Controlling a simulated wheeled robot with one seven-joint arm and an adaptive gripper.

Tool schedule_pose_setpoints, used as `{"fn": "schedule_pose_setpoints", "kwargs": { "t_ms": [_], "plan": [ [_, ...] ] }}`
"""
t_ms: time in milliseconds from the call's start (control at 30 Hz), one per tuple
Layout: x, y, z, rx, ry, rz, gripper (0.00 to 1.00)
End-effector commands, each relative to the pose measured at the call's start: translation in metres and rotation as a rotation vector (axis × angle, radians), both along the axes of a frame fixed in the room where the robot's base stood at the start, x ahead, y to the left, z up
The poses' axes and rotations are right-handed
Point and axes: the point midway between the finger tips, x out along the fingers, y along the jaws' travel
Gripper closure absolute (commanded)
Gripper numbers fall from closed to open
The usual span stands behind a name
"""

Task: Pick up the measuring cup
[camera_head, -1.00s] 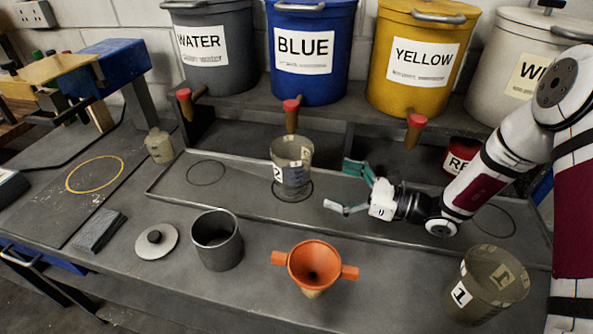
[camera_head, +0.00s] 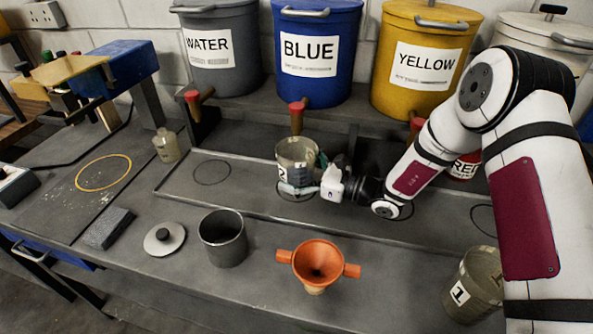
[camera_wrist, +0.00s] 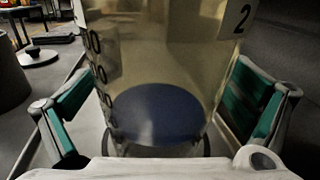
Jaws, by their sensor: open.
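A clear measuring cup (camera_head: 297,155) marked 2 stands upright in the shallow tray under the blue bucket's tap. In the wrist view the cup (camera_wrist: 160,60) fills the middle, with a dark blue round area low in it. My gripper (camera_head: 308,183) is open, with its teal-padded fingers on either side of the cup. In the wrist view both fingers flank it, the gripper (camera_wrist: 160,108) being around its lower part; firm contact cannot be told. A second clear cup (camera_head: 474,290) marked 1 stands at the bench's front right, partly hidden by my arm.
An orange funnel (camera_head: 318,262), a grey pot (camera_head: 223,240) and a lid (camera_head: 164,239) stand in front of the tray (camera_head: 235,204). WATER (camera_head: 217,50), BLUE (camera_head: 314,55) and YELLOW (camera_head: 423,60) buckets line the shelf, with red-topped taps (camera_head: 297,108) hanging above the tray.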

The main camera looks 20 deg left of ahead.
Motion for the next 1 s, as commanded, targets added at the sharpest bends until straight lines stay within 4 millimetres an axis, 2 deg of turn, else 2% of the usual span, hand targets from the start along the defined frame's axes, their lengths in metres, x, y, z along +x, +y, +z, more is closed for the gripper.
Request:
{"fn": "schedule_pose_setpoints", "kwargs": {
  "t_ms": [200, 267, 500, 533, 567, 833, 1000],
  "plan": [
    [0.001, 0.001, 0.000, -0.001, 0.000, -0.001, 0.01],
    [0.001, 0.001, 0.000, -0.001, 0.000, -0.001, 0.13],
    [0.000, 0.000, 0.000, -0.001, -0.001, -0.001, 0.67],
    [0.001, 0.001, 0.001, 0.001, -0.001, -0.001, 0.68],
    [0.001, 0.001, 0.001, 0.001, -0.002, -0.001, 0.74],
    [0.001, 0.001, 0.003, 0.002, -0.002, -0.001, 0.74],
    [0.002, 0.000, 0.015, 0.001, -0.004, -0.002, 0.74]
  ]
}}
